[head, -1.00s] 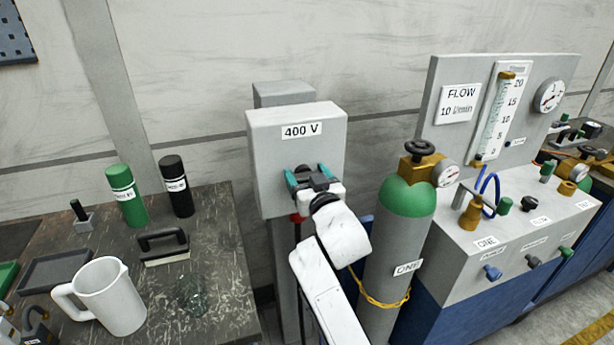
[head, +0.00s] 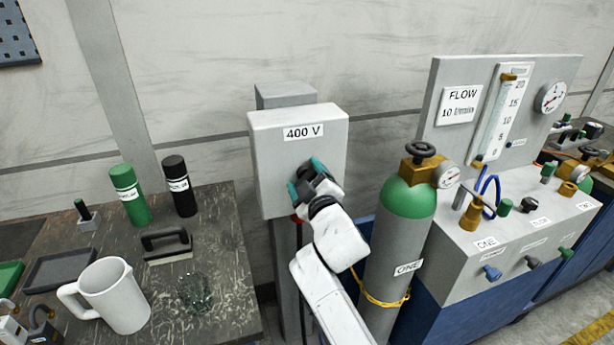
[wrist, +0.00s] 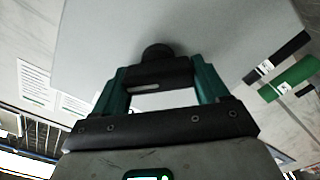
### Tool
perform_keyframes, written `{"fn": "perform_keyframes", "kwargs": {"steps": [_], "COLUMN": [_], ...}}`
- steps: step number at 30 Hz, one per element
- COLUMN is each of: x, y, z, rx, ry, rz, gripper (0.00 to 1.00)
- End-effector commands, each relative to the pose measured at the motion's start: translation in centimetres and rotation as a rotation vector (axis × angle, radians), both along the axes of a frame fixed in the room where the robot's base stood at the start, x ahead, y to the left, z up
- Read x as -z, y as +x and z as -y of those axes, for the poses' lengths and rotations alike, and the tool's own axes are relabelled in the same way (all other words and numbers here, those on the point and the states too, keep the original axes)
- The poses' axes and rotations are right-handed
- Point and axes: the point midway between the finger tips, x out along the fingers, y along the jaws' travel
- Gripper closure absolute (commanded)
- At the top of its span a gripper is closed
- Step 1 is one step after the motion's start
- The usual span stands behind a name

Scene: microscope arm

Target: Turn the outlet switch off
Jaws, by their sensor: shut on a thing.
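The grey outlet box (head: 268,165), labelled "400 V", hangs on a post against the wall in the head view. My gripper (head: 306,177) is at the lower middle of its front face, with its teal fingers tilted, the right one higher than the left. In the wrist view, my gripper (wrist: 158,78) is shut on the dark switch handle (wrist: 160,73), which lies between the two teal fingers and bears a pale mark. A round black knob part (wrist: 156,51) shows just beyond it against the grey box face (wrist: 210,25). In the head view the fingers mostly hide the switch.
A green-topped gas cylinder (head: 398,240) with a brass valve stands close to the right of my arm. Further right is a flow panel (head: 465,135) with gauges. A bench (head: 225,235) on the left holds a white jug (head: 118,300), a glass beaker (head: 195,292) and bottles.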

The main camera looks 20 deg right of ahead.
Motion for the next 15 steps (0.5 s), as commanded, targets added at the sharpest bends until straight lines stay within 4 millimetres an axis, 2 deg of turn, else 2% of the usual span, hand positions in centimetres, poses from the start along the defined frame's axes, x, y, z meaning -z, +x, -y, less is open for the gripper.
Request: {"fn": "perform_keyframes", "kwargs": {"steps": [15], "x": [0.29], "y": [-0.01], "z": [-0.23], "rx": [-0.001], "ry": [-0.479], "rz": [-0.002], "gripper": [0.56]}}
